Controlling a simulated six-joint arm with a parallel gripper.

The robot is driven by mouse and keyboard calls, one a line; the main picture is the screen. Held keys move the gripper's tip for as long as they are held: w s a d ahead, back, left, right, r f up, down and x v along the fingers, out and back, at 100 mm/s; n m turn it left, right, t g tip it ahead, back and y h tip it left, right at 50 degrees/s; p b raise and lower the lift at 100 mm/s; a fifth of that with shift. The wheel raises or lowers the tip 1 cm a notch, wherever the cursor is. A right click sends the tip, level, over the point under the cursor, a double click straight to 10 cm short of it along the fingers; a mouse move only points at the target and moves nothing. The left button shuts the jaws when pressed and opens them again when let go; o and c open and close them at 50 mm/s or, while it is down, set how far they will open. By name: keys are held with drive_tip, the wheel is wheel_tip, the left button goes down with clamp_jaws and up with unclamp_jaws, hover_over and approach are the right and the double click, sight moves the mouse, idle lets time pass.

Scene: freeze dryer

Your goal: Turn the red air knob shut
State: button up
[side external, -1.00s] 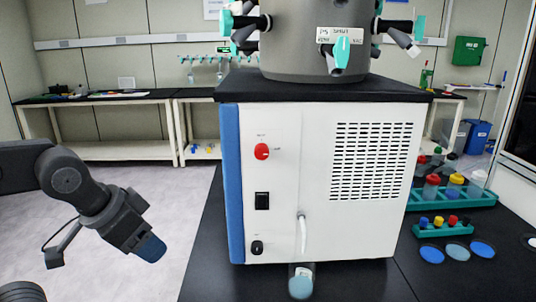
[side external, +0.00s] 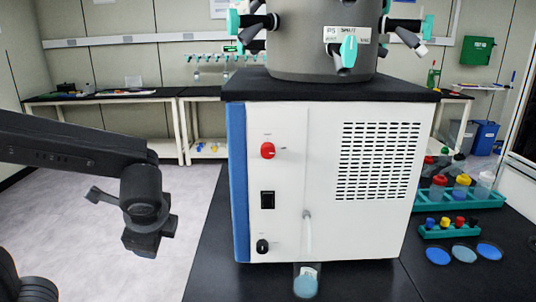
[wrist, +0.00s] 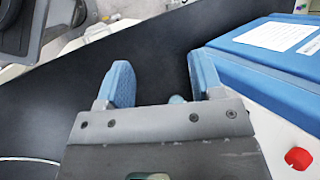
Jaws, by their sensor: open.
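The red air knob (side external: 267,150) sits on the upper left of the white freeze dryer's (side external: 330,225) side panel. It also shows at the lower right edge of the wrist view (wrist: 299,158). My gripper (side external: 147,254) is left of the dryer and lower than the knob, well apart from it, with its fingers mostly hidden in the side view. In the wrist view its two blue fingers (wrist: 165,85) are spread and hold nothing. The knob lies to the right of them, outside the jaws.
A black switch (side external: 267,200) and a black knob (side external: 262,246) are below the red knob. A hose (side external: 307,230) runs down to a bottle (side external: 306,282). Teal racks (side external: 460,199) stand at the right. The space between my gripper and the dryer is clear.

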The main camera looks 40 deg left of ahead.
drive_tip(key=w+r+m+t+y, duration=0.1)
drive_tip(key=w+m+y, duration=0.4)
drive_tip(key=m, duration=0.1)
drive_tip(key=m+t+y, duration=0.3)
drive_tip(key=m+t, duration=1.1)
drive_tip(key=m, duration=0.1)
approach(268, 153)
drive_tip(key=x, duration=0.9)
drive_tip(key=shift+w+a+r, duration=0.15)
drive_tip(key=shift+w+r, duration=0.05)
drive_tip(key=shift+c, duration=0.2)
drive_tip(key=c, duration=0.9)
